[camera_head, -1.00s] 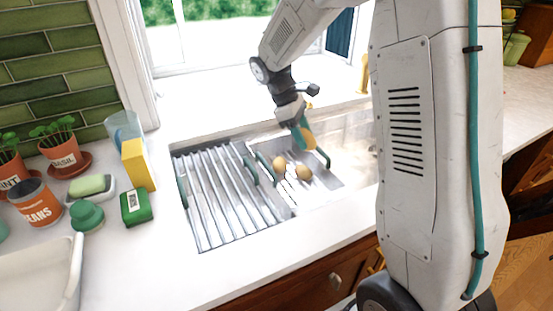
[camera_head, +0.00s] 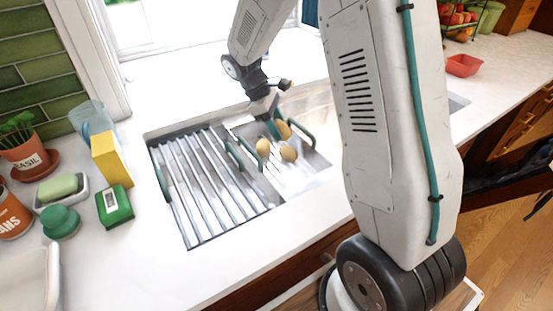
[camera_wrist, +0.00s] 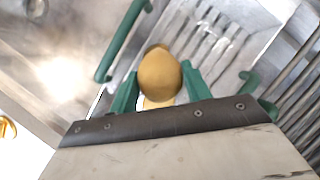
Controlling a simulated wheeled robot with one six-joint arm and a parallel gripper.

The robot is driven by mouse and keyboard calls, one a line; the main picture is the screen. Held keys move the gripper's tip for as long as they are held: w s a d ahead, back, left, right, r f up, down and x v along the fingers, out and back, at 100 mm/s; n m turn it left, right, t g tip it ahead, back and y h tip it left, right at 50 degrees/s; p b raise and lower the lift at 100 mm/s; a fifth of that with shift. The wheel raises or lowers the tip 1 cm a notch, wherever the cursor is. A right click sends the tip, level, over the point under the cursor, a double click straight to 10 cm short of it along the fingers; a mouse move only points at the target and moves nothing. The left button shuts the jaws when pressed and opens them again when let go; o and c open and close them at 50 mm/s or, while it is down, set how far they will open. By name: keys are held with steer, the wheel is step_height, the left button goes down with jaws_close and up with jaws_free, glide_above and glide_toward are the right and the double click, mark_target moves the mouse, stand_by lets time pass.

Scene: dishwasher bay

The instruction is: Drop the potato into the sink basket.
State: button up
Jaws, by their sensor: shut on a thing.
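My gripper (camera_head: 276,125) points down over the right part of the sink, its green fingers shut on a yellow-brown potato (camera_head: 285,131). In the wrist view, the potato (camera_wrist: 160,76) sits between the fingers (camera_wrist: 158,92). The sink basket (camera_wrist: 215,42) is a slotted metal one with green handles, and it lies below the gripper. How far the held potato is above the basket floor is unclear.
A ribbed metal rack (camera_head: 205,185) with green handles covers the left part of the sink. The front counter strip is clear.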

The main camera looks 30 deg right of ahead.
steer(key=o, duration=1.1)
steer(key=v, duration=0.7)
steer(key=shift+r, duration=0.4)
steer(key=shift+w+a, duration=0.1)
steer(key=shift+a, duration=0.05)
